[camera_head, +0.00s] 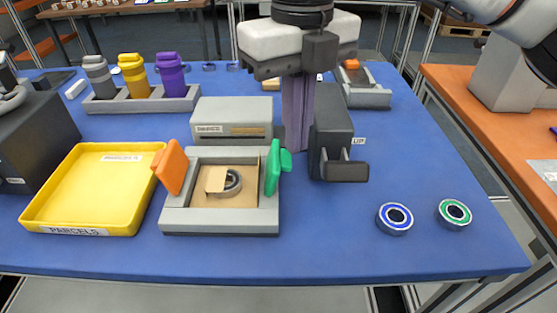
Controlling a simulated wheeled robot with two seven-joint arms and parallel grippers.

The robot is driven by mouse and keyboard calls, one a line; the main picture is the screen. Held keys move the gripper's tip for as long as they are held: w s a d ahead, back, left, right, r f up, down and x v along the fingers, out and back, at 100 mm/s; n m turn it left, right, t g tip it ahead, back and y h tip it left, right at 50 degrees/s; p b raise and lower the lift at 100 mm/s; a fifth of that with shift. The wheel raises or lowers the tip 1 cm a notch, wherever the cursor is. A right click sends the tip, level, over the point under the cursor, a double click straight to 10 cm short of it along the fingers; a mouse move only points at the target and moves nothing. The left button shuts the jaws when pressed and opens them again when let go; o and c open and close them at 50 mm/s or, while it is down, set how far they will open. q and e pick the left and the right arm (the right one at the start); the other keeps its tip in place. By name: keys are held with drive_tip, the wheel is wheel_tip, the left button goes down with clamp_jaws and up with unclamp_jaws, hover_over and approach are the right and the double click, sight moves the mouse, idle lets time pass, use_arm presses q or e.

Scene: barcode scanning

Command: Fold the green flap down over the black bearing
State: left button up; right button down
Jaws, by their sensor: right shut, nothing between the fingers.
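The green flap (273,166) stands up, nearly upright, at the right side of a grey tray-like fixture (222,222). The dark bearing (233,183) lies in the cardboard-lined recess of the fixture, and a small tan piece (215,179) covers part of its left side. An orange flap (171,167) stands tilted outward at the fixture's left side. My right gripper (297,148) points down behind and to the right of the green flap, its fingers together and empty. Contact with the flap cannot be made out. My left gripper is not in view.
A grey box (232,118) stands behind the fixture. A dark box with a handle (333,135) stands close right of my gripper. A yellow parcels tray (92,184) is at left. Blue-ringed (395,217) and green-ringed (453,214) bearings lie at right. The blue table's front strip is clear.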

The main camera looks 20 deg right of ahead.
wheel_tip(320, 180, up, 7)
drive_tip(key=p, duration=0.4)
drive_tip(key=shift+f, duration=0.2)
